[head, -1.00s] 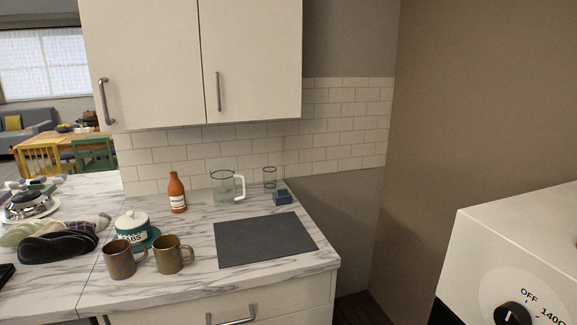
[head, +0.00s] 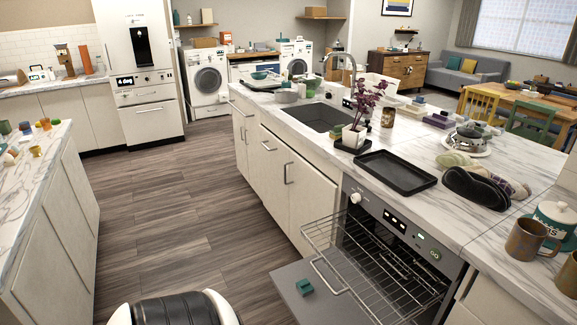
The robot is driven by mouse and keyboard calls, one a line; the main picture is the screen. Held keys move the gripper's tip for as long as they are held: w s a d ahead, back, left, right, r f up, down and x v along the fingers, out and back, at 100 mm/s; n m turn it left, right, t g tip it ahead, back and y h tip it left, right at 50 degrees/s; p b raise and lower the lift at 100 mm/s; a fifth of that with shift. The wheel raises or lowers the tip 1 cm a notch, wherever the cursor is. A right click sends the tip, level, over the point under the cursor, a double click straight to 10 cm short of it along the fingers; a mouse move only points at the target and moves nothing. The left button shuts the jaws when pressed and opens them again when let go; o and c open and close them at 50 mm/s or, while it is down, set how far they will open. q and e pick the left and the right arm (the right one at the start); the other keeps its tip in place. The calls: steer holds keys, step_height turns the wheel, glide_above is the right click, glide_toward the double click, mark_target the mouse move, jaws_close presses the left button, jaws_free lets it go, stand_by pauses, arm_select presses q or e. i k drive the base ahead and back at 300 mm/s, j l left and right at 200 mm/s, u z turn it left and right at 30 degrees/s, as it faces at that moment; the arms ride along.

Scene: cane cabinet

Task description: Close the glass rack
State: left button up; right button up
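A wire rack (head: 375,268) sticks out of an under-counter appliance (head: 400,228) at the lower right of the head view. I take it to be the glass rack. It looks empty. The control panel, with a knob and display, is above the opening. Neither of my grippers is in view.
The marble counter above holds a black tray (head: 395,171), a potted plant (head: 362,118), a sink (head: 320,115) and mugs (head: 526,238). An island (head: 45,190) stands at left. Open wood floor (head: 190,210) lies between.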

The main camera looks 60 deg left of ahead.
mark_target(345, 290)
steer(key=u, duration=1.45)
steer(key=k+j, duration=0.05)
steer(key=j, duration=0.05)
